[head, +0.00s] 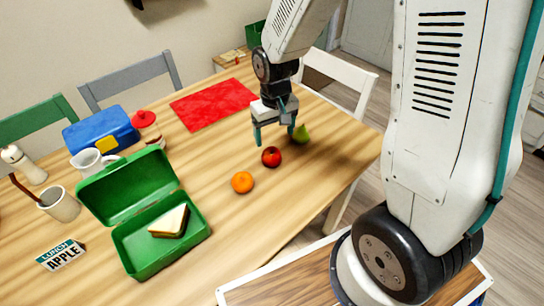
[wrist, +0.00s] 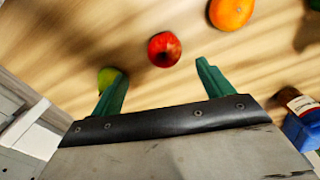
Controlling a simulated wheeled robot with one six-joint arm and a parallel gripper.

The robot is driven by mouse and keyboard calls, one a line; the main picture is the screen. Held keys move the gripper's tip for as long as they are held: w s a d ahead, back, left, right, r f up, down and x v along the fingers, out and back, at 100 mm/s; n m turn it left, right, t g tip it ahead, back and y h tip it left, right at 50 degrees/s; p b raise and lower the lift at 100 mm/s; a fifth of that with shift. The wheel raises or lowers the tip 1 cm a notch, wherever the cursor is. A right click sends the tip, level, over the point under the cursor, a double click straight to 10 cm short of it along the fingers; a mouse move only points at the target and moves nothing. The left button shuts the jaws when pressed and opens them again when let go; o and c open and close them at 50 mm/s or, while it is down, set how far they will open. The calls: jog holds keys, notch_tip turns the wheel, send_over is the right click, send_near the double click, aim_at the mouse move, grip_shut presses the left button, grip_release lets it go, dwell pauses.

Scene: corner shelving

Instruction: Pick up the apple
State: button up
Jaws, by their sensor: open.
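A red apple (head: 271,157) lies on the wooden table between an orange and a green pear. My gripper (head: 276,138) is above the table, a little behind the apple in the head view, with its green fingers apart and empty. In the wrist view the apple (wrist: 164,49) shows just beyond the fingertips, in line with the gap between them. My gripper (wrist: 160,75) shows there open, with nothing between the fingers. The apple is not touched by the fingers in the wrist view.
The orange (head: 242,182) is left of the apple, and the pear (head: 301,134) is close to the right finger in the head view. An open green lunchbox (head: 193,243) with a sandwich (head: 168,221) stands front left. A red mat (head: 213,104) lies behind. A blue box (head: 101,129) is farther left.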

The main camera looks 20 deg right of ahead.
aim_at(271, 151)
jog(key=shift+w+a+f, duration=0.1)
jog(key=shift+w+f, duration=0.1)
jog(key=shift+f, duration=0.75)
jog(key=f, duration=0.7)
jog(key=shift+w+a+f, duration=0.15)
jog(key=shift+a+f, duration=0.05)
jog(key=shift+a, duration=0.1)
jog(key=c, duration=1.1)
